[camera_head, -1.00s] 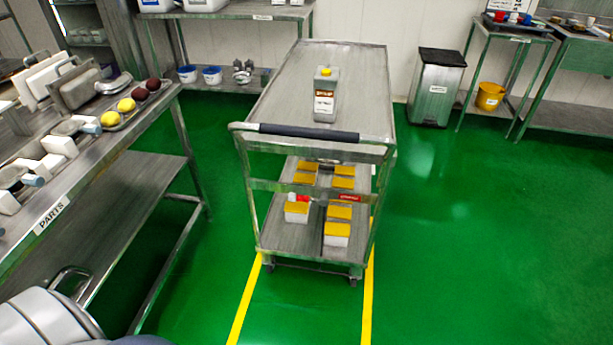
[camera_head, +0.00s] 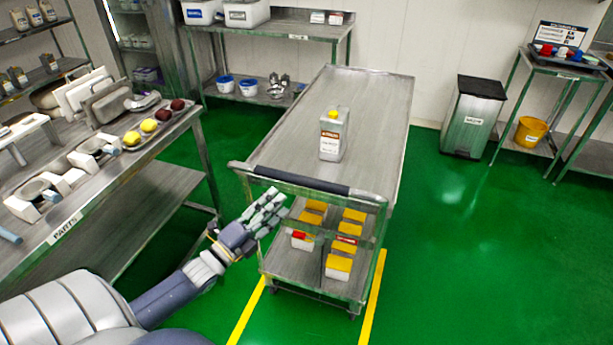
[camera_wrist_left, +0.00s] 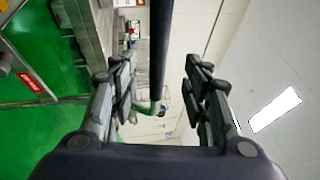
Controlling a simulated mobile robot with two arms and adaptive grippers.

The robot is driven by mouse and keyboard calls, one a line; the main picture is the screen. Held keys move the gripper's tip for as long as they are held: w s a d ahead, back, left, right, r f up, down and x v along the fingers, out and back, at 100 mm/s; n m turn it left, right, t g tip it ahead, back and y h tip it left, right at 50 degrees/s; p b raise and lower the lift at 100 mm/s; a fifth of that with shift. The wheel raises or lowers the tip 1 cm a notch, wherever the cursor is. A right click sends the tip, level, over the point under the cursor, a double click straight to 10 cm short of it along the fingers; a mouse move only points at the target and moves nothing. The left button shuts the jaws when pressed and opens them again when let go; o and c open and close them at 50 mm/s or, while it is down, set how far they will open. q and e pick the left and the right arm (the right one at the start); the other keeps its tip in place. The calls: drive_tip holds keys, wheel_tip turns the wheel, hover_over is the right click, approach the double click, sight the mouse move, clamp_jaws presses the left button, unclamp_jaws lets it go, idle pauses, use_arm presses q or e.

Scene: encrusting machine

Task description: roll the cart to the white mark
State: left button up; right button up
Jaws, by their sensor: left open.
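The cart (camera_head: 371,115) is a grey metal trolley standing on the green floor, with a dark-gripped push handle (camera_head: 300,181) on its near side. My left gripper (camera_head: 272,200) is just in front of the left end of this handle. In the left wrist view, the gripper (camera_wrist_left: 158,78) is open, and the dark handle bar (camera_wrist_left: 160,45) runs between its fingers; I cannot tell whether they touch it. A bottle with a yellow cap (camera_head: 331,135) stands on the cart top. My right gripper is out of view. No white mark shows on the floor.
Yellow floor lines (camera_head: 371,297) run from beneath the cart toward me. A parts bench (camera_head: 110,190) is at the left, a back table (camera_head: 300,30) behind. A waste bin (camera_head: 470,118) and a yellow bucket (camera_head: 530,131) stand at the right. The floor right of the cart is clear.

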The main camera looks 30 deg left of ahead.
sight(297, 184)
use_arm(q)
drive_tip(key=x, duration=0.3)
drive_tip(key=shift+w+a+r+p, duration=0.1)
drive_tip(key=shift+w+a+p, duration=0.05)
drive_tip(key=shift+p, duration=0.2)
drive_tip(key=x, duration=0.5)
drive_tip(key=shift+p, duration=0.4)
drive_tip(key=shift+w, duration=1)
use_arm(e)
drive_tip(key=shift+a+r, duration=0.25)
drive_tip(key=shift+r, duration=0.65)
use_arm(q)
clamp_jaws()
